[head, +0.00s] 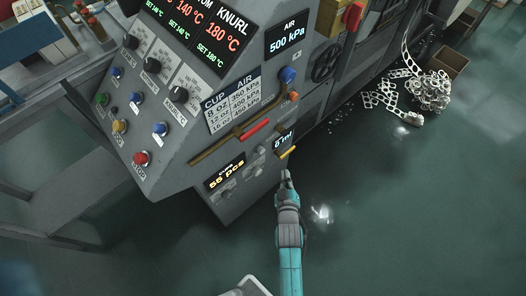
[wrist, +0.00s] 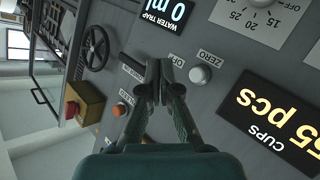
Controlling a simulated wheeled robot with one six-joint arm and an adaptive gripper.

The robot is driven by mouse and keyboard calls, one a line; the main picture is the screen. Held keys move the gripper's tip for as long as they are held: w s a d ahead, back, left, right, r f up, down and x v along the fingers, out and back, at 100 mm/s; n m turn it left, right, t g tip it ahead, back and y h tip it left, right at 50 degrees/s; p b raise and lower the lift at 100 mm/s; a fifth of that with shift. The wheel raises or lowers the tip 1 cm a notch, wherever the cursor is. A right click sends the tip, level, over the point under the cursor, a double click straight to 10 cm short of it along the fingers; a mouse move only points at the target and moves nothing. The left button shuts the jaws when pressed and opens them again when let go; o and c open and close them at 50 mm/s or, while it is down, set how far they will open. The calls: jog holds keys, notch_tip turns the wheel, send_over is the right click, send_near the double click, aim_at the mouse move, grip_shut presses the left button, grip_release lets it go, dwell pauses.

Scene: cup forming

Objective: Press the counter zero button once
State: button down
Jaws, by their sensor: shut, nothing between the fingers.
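The counter display (wrist: 268,125) reads "CUPS 55 pcs" on the grey panel at the right of the wrist view; in the head view it shows as a small lit display (head: 225,174). A round pale button (wrist: 200,75) sits beside the label "ZERO" (wrist: 209,57), between the display and my gripper. My gripper (wrist: 159,68) is shut and empty, its tips in front of the panel, left of the pale button and apart from it in the picture. In the head view my gripper (head: 285,174) is by the machine's lower right edge. The button is too small to make out there.
A water trap display (wrist: 168,12) reads "0 ml" near my fingertips. A yellow handle (head: 288,153) sticks out near my gripper. Open floor (head: 400,220) lies right.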

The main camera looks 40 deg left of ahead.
jog(key=a, duration=0.8)
jog(key=shift+w+a, duration=0.35)
jog(key=shift+a, duration=0.1)
dwell(1.3)
jog(key=shift+a, duration=0.3)
jog(key=shift+a, duration=0.55)
dwell(1.0)
jog(key=shift+w+d, duration=0.1)
jog(key=shift+d, duration=0.85)
jog(key=shift+d, duration=0.1)
jog(key=shift+s+d, duration=0.15)
jog(key=shift+d, duration=1.05)
jog(key=shift+s+d, duration=0.15)
jog(key=shift+d, duration=1.05)
